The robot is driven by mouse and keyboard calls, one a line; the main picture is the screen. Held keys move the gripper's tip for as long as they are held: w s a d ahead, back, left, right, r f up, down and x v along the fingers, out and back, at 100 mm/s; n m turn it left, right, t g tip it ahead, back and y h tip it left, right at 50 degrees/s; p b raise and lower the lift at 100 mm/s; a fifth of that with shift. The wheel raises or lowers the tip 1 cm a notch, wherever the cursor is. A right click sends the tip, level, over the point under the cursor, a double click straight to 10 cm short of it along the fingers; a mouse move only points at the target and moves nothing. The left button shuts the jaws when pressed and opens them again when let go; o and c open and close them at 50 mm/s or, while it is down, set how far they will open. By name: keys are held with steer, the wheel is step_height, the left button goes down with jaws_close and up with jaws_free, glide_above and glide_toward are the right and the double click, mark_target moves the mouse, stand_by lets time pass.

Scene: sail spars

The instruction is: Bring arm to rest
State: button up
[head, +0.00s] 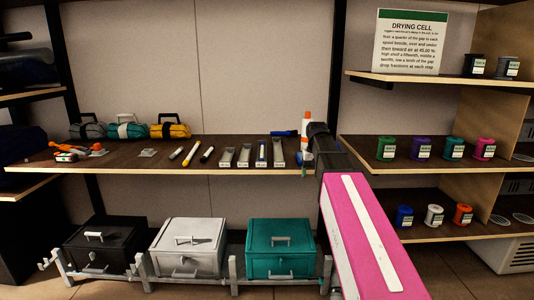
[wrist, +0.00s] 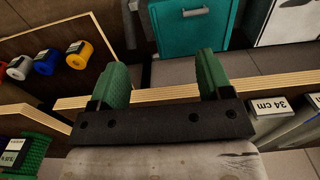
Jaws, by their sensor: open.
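My arm, with its pink link, reaches from the lower right of the head view to the right end of the middle shelf (head: 220,142). In the head view its dark end covers part of that shelf, and the fingers cannot be made out clearly. In the wrist view my gripper (wrist: 161,80) shows two green fingers spread wide apart on a black bar. Nothing is held between them; a shelf edge (wrist: 155,96) and the floor show behind the gap.
Tools and tagged metal pieces (head: 244,153) lie on the middle shelf beside my arm. Below are a teal box (head: 280,236), a white box (head: 187,232) and a black box (head: 103,262). Spools (head: 420,148) fill the right shelves.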

steer(key=s+f, duration=0.9)
steer(key=f, duration=0.5)
steer(key=s+f, duration=0.9)
steer(key=f, duration=0.6)
steer(key=shift+s+f, duration=0.3)
steer(key=shift+s, duration=0.05)
